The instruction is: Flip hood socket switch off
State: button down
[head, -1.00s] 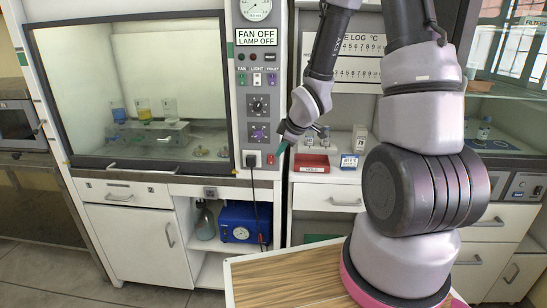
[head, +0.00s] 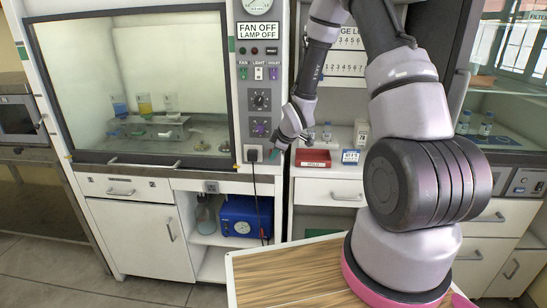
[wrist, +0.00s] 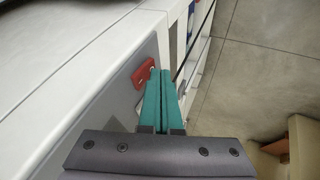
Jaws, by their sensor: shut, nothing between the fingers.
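The hood socket (head: 253,154) is at the bottom of the hood's grey control panel, with a black plug and cord in it. Its red switch (wrist: 143,73) shows in the wrist view on the grey panel face, just left of the fingertips. In the head view my gripper hides most of the switch. My gripper (head: 275,153) has teal fingers and is at the panel's lower right corner. In the wrist view its fingers (wrist: 164,73) are shut and empty, with the tips close beside the switch. I cannot tell whether they touch it, or which way the switch is set.
The hood's sash (head: 130,90) is to the left, with beakers behind it. A blue device (head: 240,218) sits on the shelf below. The black cord hangs in front.

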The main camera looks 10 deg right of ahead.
jog(key=shift+w+d+f, duration=0.1)
jog(key=shift+w, duration=0.05)
dwell(0.3)
jog(key=shift+r, duration=0.85)
